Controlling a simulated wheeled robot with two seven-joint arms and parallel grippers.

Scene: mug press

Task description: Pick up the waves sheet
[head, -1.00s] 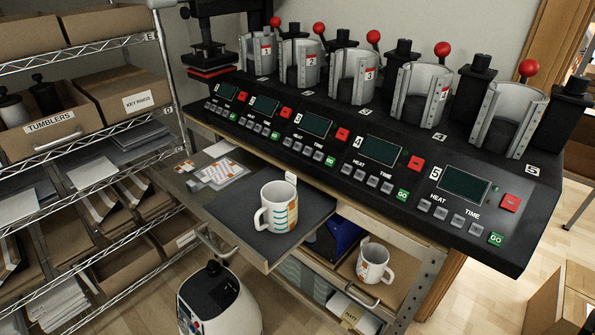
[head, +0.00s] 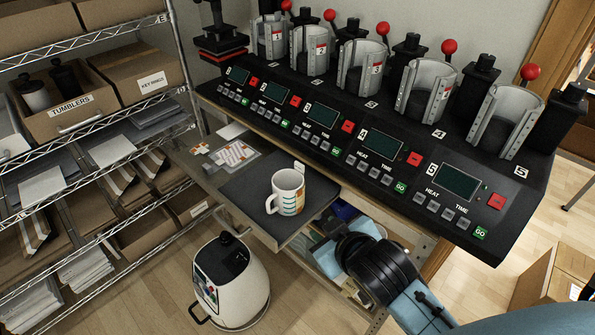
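Printed sheets lie on the left part of the pull-out shelf. One is a pale sheet with orange marks (head: 232,154); a small patterned piece (head: 200,149) is left of it and a plain white sheet (head: 232,131) is behind. I cannot tell which is the waves sheet. A white mug (head: 288,190) with orange and teal print stands on the dark mat (head: 251,190). My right arm reaches in from the lower right, its gripper end (head: 340,245) over the drawer below the press. Its fingertips cannot be made out. My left gripper is not in view.
The press console (head: 330,125) with several mug clamps stands behind the shelf. A wire rack (head: 110,235) with boxes and paper is at the left. A white rounded machine (head: 230,285) stands on the floor.

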